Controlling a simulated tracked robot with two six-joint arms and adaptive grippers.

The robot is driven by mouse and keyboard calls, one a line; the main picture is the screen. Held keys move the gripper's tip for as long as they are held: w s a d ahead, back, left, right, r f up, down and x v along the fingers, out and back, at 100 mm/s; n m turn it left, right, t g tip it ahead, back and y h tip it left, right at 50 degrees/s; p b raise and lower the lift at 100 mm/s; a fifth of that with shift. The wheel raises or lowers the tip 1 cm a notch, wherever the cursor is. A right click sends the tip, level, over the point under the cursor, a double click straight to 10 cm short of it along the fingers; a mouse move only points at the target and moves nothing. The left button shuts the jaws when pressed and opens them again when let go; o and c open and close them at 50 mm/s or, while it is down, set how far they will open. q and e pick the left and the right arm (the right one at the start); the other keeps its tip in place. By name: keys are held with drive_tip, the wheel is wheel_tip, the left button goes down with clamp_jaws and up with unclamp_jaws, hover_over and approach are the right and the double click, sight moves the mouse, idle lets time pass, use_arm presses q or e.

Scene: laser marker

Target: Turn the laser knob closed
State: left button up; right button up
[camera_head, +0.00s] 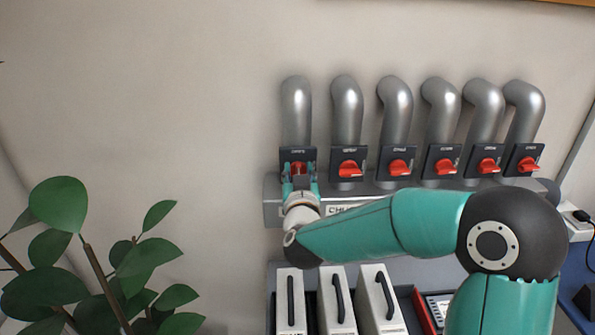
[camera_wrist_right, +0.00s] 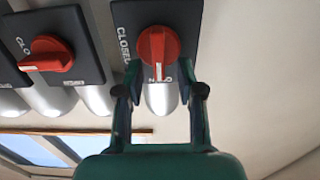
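The red laser knob (camera_head: 299,168) sits on a dark plate under the leftmost grey pipe. In the right wrist view the knob (camera_wrist_right: 158,45) has its grip upright in the picture, its white mark at the lower end and the word CLOSED on the plate to its left. My right gripper (camera_head: 300,181) is at this knob. In the wrist view its two fingers (camera_wrist_right: 160,70) stand on either side of the knob's lower end, with visible gaps, so it is open. The lettering near the mark is partly hidden. My left gripper is not in view.
Several more red knobs (camera_head: 397,167) on dark plates run to the right, their grips lying roughly sideways. White units with black handles (camera_head: 337,301) stand below. A leafy plant (camera_head: 90,265) is at the lower left. The wall (camera_head: 150,90) left of the pipes is clear.

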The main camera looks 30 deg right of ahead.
drive_tip(key=shift+c, duration=0.3)
clamp_jaws()
drive_tip(key=shift+f+m+b, duration=0.15)
drive_tip(key=shift+m+b, duration=0.25)
drive_tip(key=shift+b, duration=0.3)
drive_tip(key=shift+s+d+f+m+b, duration=0.15)
drive_tip(key=shift+d+f+m+b, duration=0.15)
drive_tip(key=shift+m+b, duration=2.6)
drive_tip(key=shift+s+d+f+m+b, duration=0.2)
drive_tip(key=shift+f+m+b, duration=0.15)
drive_tip(key=shift+m+b, duration=2.5)
drive_tip(key=shift+s+d+f+m+b, duration=0.1)
drive_tip(key=shift+d+f+m+b, duration=0.2)
drive_tip(key=shift+m+b, duration=2.55)
drive_tip(key=shift+f, duration=0.1)
